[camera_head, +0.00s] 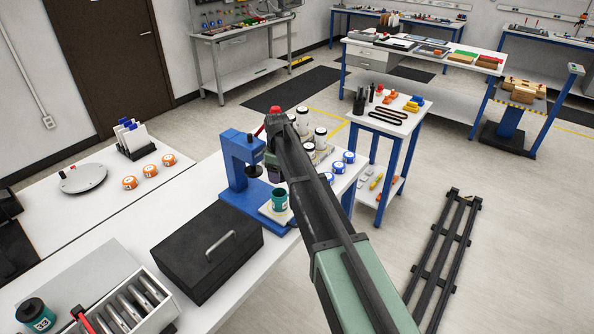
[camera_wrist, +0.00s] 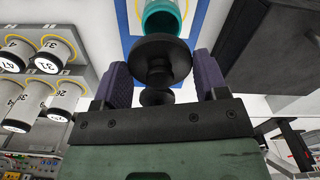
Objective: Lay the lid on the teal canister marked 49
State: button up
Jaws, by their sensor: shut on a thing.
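The teal canister (camera_head: 279,199) stands upright and open on the base of a blue press. No number is readable on it. It also shows at the top of the wrist view (camera_wrist: 163,12), partly hidden behind the lid. My gripper (camera_wrist: 160,80) is shut on the black lid (camera_wrist: 160,52), which sits between its purple finger pads. In the head view my gripper (camera_head: 271,160) is partly hidden by my arm, just above the canister. The lid is apart from the canister there, as far as I can tell.
The blue press (camera_head: 240,165) stands close to the left of the canister. A black box with a handle (camera_head: 208,250) is in front. White numbered canisters (camera_wrist: 55,55) and blue-labelled discs (camera_head: 348,157) are nearby. A dark canister marked 33 (camera_head: 36,315) stands at lower left.

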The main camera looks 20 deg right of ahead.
jog(key=shift+a, duration=0.15)
jog(key=shift+f+b, duration=0.3)
notch_tip(320, 180, down, 6)
jog(key=b, duration=0.5)
jog(key=shift+r+b, duration=0.1)
jog(key=shift+b, duration=0.25)
dwell(0.7)
dwell(0.4)
jog(key=o, duration=1)
jog(key=shift+c, duration=0.2)
jog(key=shift+o, duration=0.4)
